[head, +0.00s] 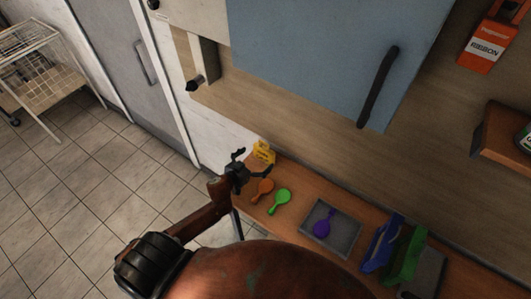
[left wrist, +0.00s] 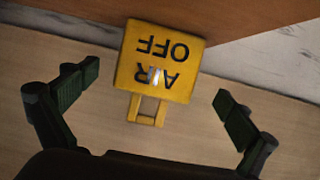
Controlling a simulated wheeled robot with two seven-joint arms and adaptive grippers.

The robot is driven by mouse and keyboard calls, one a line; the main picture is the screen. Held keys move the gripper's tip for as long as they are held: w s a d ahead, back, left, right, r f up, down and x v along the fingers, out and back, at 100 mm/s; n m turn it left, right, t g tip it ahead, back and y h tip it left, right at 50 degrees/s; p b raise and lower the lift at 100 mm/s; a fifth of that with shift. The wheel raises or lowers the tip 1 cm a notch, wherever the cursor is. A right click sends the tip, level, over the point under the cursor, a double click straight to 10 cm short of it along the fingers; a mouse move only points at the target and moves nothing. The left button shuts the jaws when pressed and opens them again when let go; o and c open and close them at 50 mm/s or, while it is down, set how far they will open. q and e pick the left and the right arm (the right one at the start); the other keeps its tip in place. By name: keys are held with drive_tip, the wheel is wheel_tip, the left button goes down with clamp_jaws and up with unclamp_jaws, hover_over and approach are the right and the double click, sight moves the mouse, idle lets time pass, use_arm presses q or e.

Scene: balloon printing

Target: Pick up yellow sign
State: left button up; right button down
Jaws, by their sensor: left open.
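The yellow sign (head: 263,151) stands at the far left end of the wooden counter in the head view. In the left wrist view the yellow sign (left wrist: 160,60) fills the upper middle, with "AIR OFF" printed upside down and a small yellow frame below the panel. My left gripper (head: 247,167) is right beside the sign in the head view. In the left wrist view its two fingers (left wrist: 158,97) are spread wide, one on each side of the sign, and do not touch it. My right gripper is not in view.
On the counter (head: 290,227) lie an orange paddle (head: 262,189), a green paddle (head: 280,199) and a grey tray (head: 347,238) holding a purple paddle (head: 322,227). Blue (head: 382,243) and green (head: 406,257) items stand farther right. A blue cabinet door (head: 330,50) hangs above.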

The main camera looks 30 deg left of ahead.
sight(262, 154)
use_arm(q)
drive_tip(key=x, duration=0.4)
drive_tip(key=shift+d, duration=0.1)
drive_tip(key=shift+w+f, duration=0.2)
drive_tip(key=shift+w, duration=0.25)
drive_tip(key=shift+d, duration=0.1)
drive_tip(key=c, duration=1.2)
drive_tip(key=shift+c, duration=0.9)
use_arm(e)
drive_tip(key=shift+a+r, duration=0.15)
use_arm(q)
drive_tip(key=shift+r, duration=0.1)
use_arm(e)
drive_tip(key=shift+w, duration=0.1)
